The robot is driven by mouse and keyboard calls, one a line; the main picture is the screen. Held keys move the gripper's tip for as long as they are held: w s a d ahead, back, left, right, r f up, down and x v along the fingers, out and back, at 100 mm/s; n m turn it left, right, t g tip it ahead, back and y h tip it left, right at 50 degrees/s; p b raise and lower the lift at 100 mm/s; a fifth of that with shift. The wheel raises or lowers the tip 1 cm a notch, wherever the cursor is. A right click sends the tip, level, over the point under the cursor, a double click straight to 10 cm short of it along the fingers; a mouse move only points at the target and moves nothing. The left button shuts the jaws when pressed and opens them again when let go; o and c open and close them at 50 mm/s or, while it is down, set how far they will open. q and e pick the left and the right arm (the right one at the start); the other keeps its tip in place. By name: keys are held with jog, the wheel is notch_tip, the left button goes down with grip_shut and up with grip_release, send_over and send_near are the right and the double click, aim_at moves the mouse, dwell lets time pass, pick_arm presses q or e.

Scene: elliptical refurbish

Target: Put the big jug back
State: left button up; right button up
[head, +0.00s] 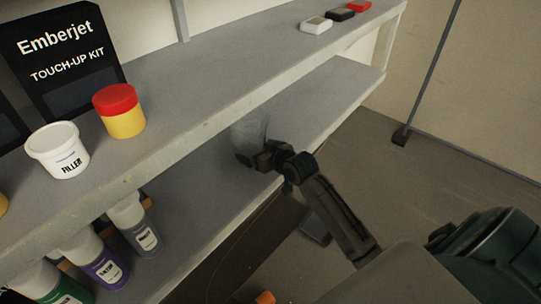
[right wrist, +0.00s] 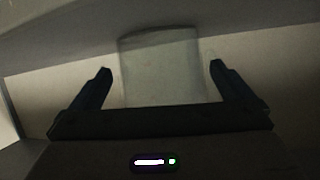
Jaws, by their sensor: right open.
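The big jug (head: 250,131) is a pale grey, cloudy vessel at the lower shelf, just under the upper shelf's front edge in the head view. My right gripper (head: 243,157) is at the jug's near side, with its arm reaching in from the lower right. In the right wrist view the jug (right wrist: 160,70) shows between the two dark fingers of the right gripper (right wrist: 162,72). The fingers are open, with a gap on each side of the jug. The jug's lower part is hidden behind the gripper. My left gripper is not in view.
The upper shelf (head: 235,80) holds a white filler tub (head: 57,150), a yellow jar with a red lid (head: 119,112), a black touch-up kit box (head: 65,60) and small pads (head: 316,25). Several bottles (head: 143,238) stand below at left. The lower shelf (head: 325,95) is clear right of the jug.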

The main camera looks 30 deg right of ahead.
jog(key=v, duration=0.9)
